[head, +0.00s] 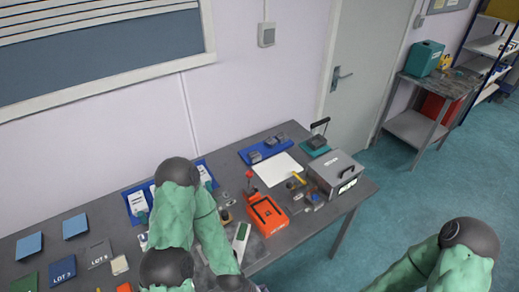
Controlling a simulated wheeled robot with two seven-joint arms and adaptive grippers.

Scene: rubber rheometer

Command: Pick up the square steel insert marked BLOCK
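No marking that reads BLOCK can be made out, so I cannot tell which piece is the square steel insert. Small grey blocks (255,157) sit on a blue tray (246,151) at the back of the bench. Another grey block (317,141) sits on a green base with a black handle. Several small metal and dark pieces (308,197) lie between the orange device and the grey case. My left arm, in a green sleeve, covers the bench's front middle; my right arm is at the lower right. I cannot make out either gripper's fingers.
The grey bench (355,196) carries an orange device (267,214), a grey case (336,172), a white sheet (278,168) and a white handheld device (241,237). Blue and green lot pads (62,272) lie at left. Open floor (400,195) lies right of the bench, before a side table.

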